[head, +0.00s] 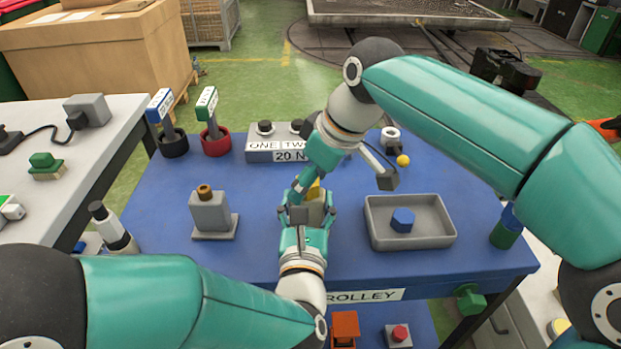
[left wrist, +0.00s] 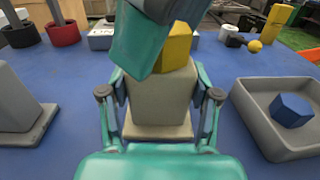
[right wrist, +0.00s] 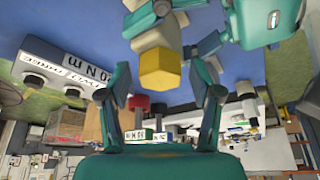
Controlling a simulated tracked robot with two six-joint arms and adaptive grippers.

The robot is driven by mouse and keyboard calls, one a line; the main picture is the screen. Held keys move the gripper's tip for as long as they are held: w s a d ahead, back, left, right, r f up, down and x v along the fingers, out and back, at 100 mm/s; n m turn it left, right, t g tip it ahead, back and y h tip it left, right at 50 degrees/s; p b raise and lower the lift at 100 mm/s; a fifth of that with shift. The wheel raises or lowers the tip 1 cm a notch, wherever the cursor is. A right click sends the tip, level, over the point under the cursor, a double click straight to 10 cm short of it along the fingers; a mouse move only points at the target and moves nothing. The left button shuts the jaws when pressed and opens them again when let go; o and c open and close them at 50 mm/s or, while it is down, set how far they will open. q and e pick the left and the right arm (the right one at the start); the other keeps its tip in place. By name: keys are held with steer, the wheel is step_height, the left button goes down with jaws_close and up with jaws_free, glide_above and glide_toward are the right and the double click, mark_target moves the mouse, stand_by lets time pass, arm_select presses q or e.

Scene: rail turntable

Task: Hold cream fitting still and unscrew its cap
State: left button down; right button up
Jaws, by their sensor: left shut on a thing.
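The cream fitting (head: 316,212) stands upright on its base plate at the middle of the blue trolley top. It also shows in the left wrist view (left wrist: 160,100). A yellow cap (left wrist: 176,46) is on top of it. My left gripper (head: 306,212) is shut on the fitting's body, one finger on each side. My right gripper (right wrist: 160,78) comes down from above with its fingers spread. The yellow cap lies between or just beyond its fingertips, with gaps visible on both sides. In the head view my right arm hides part of the cap.
A grey tray (head: 447,238) holding a blue hexagonal piece (head: 402,220) is to the right. A grey fitting (head: 211,213) with a brown top stands to the left. Behind are a labelled box (head: 262,154), a yellow ball (head: 403,161) and stamps in red (head: 215,143) and black (head: 173,145) cups.

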jaws_close()
steer(key=n+g, duration=0.1)
steer(key=n, duration=0.2)
steer(key=n+g, duration=0.1)
steer(key=n, duration=0.2)
steer(key=shift+w+y, duration=0.15)
steer(key=shift+y, duration=0.25)
steer(key=shift+f+n, duration=0.1)
steer(key=shift+n, duration=0.2)
steer(key=n+g, duration=0.1)
steer(key=n, duration=0.1)
steer(key=n+g, duration=0.1)
steer(key=shift+w+n, duration=0.2)
steer(key=shift+n, duration=0.2)
steer(key=shift+n+g, duration=0.3)
steer(key=shift+n, duration=0.5)
steer(key=shift+o, duration=1.9)
jaws_free()
